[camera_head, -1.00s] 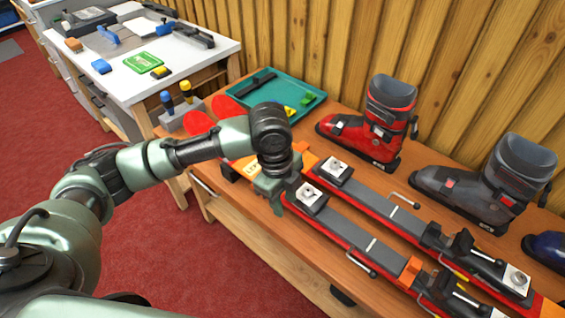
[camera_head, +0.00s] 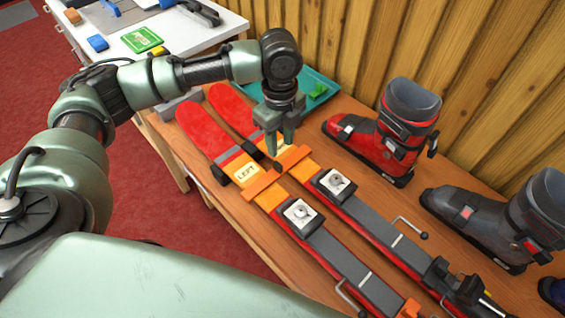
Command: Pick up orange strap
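An orange strap (camera_head: 277,172) lies diagonally across the two red and orange skis (camera_head: 206,130), just ahead of their front bindings. A label on the near ski reads "LEFT". My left gripper (camera_head: 280,148) points down just above and behind the strap in the camera_head view. Its two fingers are apart, with nothing seen between them. It hides a small part of the far ski. My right gripper is not in view.
A teal tray (camera_head: 321,98) lies behind my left gripper. A red boot (camera_head: 385,140) and a grey boot (camera_head: 500,220) stand to the right on the wooden bench. A white-topped table (camera_head: 180,32) stands at the upper left.

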